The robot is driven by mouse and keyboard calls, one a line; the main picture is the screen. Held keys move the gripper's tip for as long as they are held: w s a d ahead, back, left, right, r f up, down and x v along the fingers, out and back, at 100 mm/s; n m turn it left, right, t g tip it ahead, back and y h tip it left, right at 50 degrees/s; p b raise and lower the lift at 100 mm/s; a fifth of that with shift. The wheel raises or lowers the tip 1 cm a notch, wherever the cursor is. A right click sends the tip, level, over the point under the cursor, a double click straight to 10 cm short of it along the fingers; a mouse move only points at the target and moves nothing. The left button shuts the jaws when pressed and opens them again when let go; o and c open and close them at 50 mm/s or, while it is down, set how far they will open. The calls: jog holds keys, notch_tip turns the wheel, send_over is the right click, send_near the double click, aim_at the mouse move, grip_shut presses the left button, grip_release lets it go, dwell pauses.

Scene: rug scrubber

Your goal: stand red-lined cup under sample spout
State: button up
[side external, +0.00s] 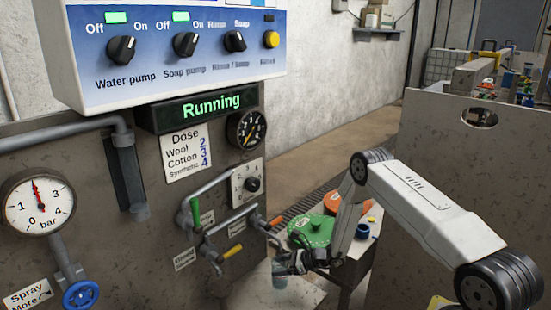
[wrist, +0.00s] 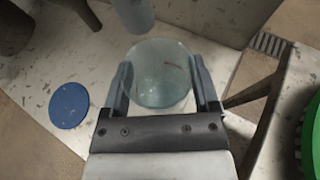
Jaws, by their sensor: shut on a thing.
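My gripper (wrist: 163,88) is shut on a clear cup (wrist: 160,85), one finger on each side of it. A short reddish line shows on the cup's far wall in the wrist view. A grey pipe end (wrist: 135,12), which may be the sample spout, shows just beyond the cup's far rim; I cannot tell whether it is over the cup. In the side view my gripper (side external: 300,262) is low by the panel, and the cup (side external: 280,272) shows faintly at its left, below the pipes. Whether the cup's base touches the surface is not clear.
A blue disc (wrist: 69,105) lies left of the cup on the pale surface. A small table (side external: 352,262) right of the panel bears a green lid (side external: 311,230), an orange lid (side external: 335,203) and a blue cup-like piece (side external: 362,230). Valve handles (side external: 233,252) stick out near my gripper.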

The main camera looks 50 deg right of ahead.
jog(key=shift+f, duration=0.2)
jog(key=o, duration=1.1)
jog(key=shift+s+r, duration=0.1)
jog(key=shift+r, duration=0.05)
jog(key=v, duration=1.1)
jog(key=shift+s+d+r, duration=0.1)
jog(key=shift+s+d, duration=0.15)
jog(key=shift+s, duration=0.1)
